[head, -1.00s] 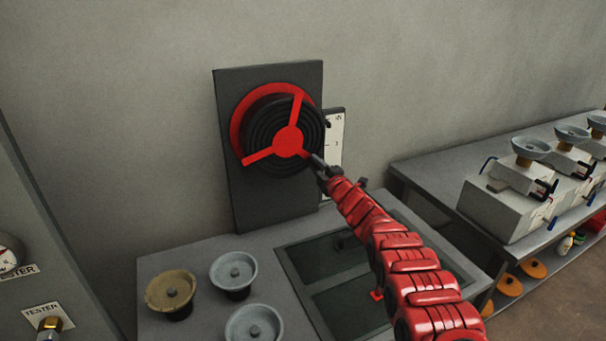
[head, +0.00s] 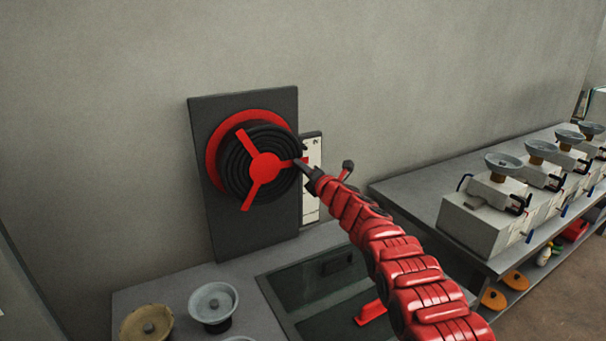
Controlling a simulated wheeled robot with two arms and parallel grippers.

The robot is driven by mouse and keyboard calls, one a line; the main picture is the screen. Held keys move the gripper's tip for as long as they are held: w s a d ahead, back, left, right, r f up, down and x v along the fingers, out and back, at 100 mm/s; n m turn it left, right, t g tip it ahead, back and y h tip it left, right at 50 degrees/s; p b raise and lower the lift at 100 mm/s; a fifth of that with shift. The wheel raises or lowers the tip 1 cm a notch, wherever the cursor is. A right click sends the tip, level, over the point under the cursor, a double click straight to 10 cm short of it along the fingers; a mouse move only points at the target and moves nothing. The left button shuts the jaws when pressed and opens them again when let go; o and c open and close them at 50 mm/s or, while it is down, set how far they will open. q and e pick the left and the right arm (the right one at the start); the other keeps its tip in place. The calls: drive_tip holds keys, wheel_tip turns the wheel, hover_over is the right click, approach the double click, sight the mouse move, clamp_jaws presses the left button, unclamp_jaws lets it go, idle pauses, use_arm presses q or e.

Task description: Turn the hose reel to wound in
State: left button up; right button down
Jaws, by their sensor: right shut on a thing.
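The hose reel (head: 232,178) is a round drum of coiled black hose with a red back rim and a red three-spoke front, fixed to a dark upright panel (head: 270,225). Its spokes point up-left, down-left and right. My right gripper (head: 302,166) is shut at the outer end of the right-pointing spoke, at the drum's right edge. The gripper hides part of that end. A white card (head: 313,150) with small marks stands behind the reel on the right, partly covered by the gripper and arm. My left gripper is out of view.
Grey bowls (head: 213,303) and a tan bowl (head: 146,324) stand on the counter (head: 180,285) below. A dark sink-like recess (head: 310,285) lies under my arm. A shelf bench (head: 410,205) with several white boxed devices (head: 480,220) stands at right. The wall above is clear.

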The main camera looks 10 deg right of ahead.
drive_tip(key=shift+r, duration=0.25)
idle(0.3)
drive_tip(key=c, duration=0.7)
unclamp_jaws()
drive_tip(key=shift+f, duration=0.1)
